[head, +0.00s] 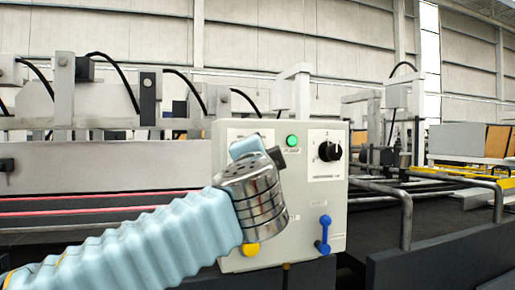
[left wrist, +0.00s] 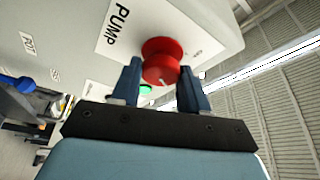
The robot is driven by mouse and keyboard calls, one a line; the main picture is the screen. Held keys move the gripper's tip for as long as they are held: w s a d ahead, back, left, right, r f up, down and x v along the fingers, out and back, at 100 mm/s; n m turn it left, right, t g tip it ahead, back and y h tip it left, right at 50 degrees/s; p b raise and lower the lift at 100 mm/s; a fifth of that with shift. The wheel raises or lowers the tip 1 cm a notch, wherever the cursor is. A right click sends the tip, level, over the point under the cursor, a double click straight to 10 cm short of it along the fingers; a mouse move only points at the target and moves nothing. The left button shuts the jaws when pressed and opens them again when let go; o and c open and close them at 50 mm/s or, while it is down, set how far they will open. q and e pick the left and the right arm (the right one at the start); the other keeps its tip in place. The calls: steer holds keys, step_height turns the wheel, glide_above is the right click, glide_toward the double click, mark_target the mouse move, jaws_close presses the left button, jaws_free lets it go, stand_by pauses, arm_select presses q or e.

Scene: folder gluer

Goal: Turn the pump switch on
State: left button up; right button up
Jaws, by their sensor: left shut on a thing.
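The pump switch is a red round knob (left wrist: 162,50) on the pale control box (head: 320,200), beside a plate marked PUMP (left wrist: 117,22). My left gripper (left wrist: 160,78) has its two blue fingers on either side of this knob and is shut on it. A small white mark shows on the knob's near face. In the head view my left arm and wrist cover the red knob. My right gripper is in neither view.
The box also carries a green light (head: 292,140), a black dial (head: 330,151), a blue lever (head: 323,235) and a yellow knob (head: 251,249). Metal rails (head: 405,210) stand to the right. Machine frames and black cables are behind.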

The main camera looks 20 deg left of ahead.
arm_select(q)
steer(key=shift+m, duration=0.6)
steer(key=o, duration=1)
steer(key=b+v, duration=0.2)
steer(key=v, duration=1.1)
steer(key=shift+s, duration=0.45)
steer(key=shift+d, duration=0.1)
